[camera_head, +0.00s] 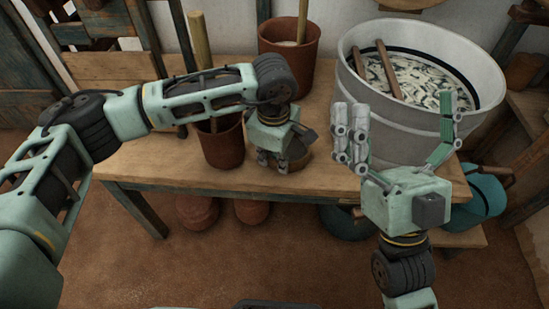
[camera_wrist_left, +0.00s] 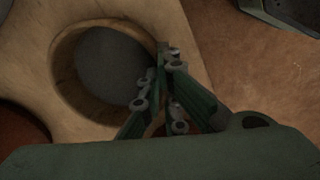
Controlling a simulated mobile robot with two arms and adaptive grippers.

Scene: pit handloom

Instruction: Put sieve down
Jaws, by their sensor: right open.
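The sieve (camera_head: 299,160) is a round wooden ring, low over the tabletop near its front edge, partly hidden by my left gripper (camera_head: 279,158). In the left wrist view the sieve (camera_wrist_left: 62,62) shows its wooden rim and dark grey mesh. There, the fingers of my left gripper (camera_wrist_left: 163,95) are close together, one on each side of the rim's right part, and look shut on it. I cannot tell whether the sieve rests fully on the wood. My right gripper (camera_head: 398,135) is open and empty, fingers up, in front of the big grey tub.
The wooden table (camera_head: 215,181) carries a brown pot (camera_head: 223,148) left of the sieve, another pot (camera_head: 304,62) behind, and the large grey tub (camera_head: 408,130) at right. Clay pots (camera_head: 197,210) stand below. A teal vessel (camera_head: 487,196) stands at lower right.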

